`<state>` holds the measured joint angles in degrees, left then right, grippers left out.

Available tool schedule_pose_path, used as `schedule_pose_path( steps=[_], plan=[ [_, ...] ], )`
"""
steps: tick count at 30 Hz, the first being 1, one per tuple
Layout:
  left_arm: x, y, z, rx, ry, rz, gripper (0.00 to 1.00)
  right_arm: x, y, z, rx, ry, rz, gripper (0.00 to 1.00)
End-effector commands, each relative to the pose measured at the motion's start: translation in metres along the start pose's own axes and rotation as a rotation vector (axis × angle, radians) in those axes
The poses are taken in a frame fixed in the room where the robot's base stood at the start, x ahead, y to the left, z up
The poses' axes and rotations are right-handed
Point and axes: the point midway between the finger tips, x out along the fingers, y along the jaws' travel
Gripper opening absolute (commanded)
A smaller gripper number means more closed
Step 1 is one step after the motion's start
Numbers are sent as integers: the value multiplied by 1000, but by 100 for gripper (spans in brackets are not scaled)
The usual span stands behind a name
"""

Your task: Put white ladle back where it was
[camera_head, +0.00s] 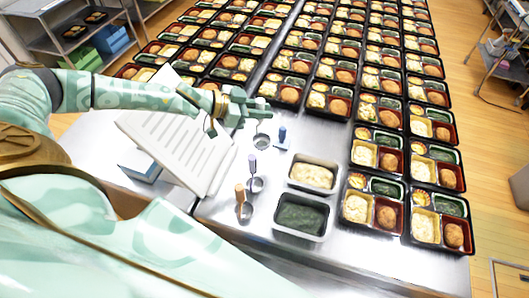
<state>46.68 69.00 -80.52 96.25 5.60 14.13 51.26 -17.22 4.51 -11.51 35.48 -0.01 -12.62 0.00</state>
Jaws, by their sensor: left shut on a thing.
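My left gripper (262,112) reaches in from the left above the steel counter and is shut. A ladle, which I take to be the white ladle (262,141), hangs below its fingers with its round metal bowl showing; its handle is mostly hidden by the fingers. A blue-handled utensil (282,133) stands just to its right. A ladle with a pale purple handle (252,163) and one with an orange-brown handle (240,193) stand nearer to me. I cannot tell whether the held ladle's bowl touches the counter. My right gripper is not in view.
A tub of pale food (289,183) and a tub of dark green food (275,226) sit right of the ladles. Rows of filled bento trays (408,240) cover the right and back. A white slatted board (150,125) leans at left. Bare counter (222,208) shows at front left.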

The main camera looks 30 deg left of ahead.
Motion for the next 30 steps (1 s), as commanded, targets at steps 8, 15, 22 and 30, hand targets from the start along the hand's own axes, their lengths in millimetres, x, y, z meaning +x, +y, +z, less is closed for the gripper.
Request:
schedule_pose_path(
  steps=[8, 15, 22, 30],
  plan=[
    [11, 13, 20, 16, -2, 51, 0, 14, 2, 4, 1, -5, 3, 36],
    [25, 12, 50, 18, 1, 50, 0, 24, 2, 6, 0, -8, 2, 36],
    [38, 13, 80, 16, -1, 50, 0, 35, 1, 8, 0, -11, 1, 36],
    [39, 12, 82, 19, 2, 49, 0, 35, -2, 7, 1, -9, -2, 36]
  ],
)
